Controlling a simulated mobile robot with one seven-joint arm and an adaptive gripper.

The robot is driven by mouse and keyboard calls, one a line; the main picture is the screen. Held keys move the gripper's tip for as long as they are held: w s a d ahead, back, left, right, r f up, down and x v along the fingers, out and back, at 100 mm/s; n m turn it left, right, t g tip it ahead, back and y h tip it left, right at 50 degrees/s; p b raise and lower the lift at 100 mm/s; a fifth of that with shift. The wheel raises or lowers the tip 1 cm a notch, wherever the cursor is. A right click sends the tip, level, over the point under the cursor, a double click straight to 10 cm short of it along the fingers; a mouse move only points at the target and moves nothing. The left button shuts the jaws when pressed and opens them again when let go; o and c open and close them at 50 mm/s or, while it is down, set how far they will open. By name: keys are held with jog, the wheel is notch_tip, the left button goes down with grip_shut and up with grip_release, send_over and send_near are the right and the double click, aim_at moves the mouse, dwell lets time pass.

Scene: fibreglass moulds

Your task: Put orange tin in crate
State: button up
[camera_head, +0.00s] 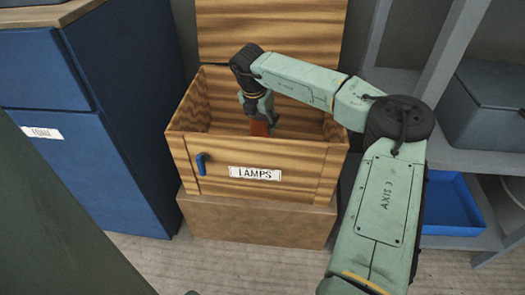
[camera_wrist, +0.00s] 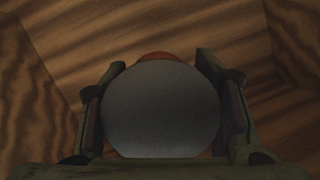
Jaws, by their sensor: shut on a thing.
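A wooden crate (camera_head: 210,176) with a white label reading "LAMPS" stands in the middle of the head view, its lid raised at the back. My gripper (camera_head: 260,118) reaches down inside the crate's opening. It is shut on the orange tin (camera_head: 260,128), which shows as a small red-orange patch below the fingers. In the wrist view the tin's round grey end (camera_wrist: 160,110) fills the space between the two fingers, with an orange edge (camera_wrist: 158,56) at the top. The crate's front wall hides the lower part of the crate's inside, and I cannot tell whether the tin touches the floor.
The crate stands on a brown block (camera_head: 255,222). A blue cabinet (camera_head: 110,110) is close on the left. Grey shelves (camera_head: 480,165) with a blue tray (camera_head: 450,205) and a grey box (camera_head: 490,110) stand on the right. A blue latch (camera_head: 201,164) sits on the crate's front.

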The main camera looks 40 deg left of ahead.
aim_at(257, 130)
notch_tip(257, 130, down, 3)
jog(key=shift+f+b, duration=0.2)
jog(key=shift+b, duration=0.6)
notch_tip(257, 130, down, 10)
jog(key=shift+r+b, duration=0.25)
jog(key=shift+b, duration=0.35)
jog(key=shift+f, duration=0.2)
jog(key=o, duration=1.5)
jog(key=shift+c, duration=0.2)
jog(key=p+v, duration=0.1)
jog(key=v, duration=1.1)
jog(key=shift+r, duration=0.25)
jog(key=shift+w, duration=0.1)
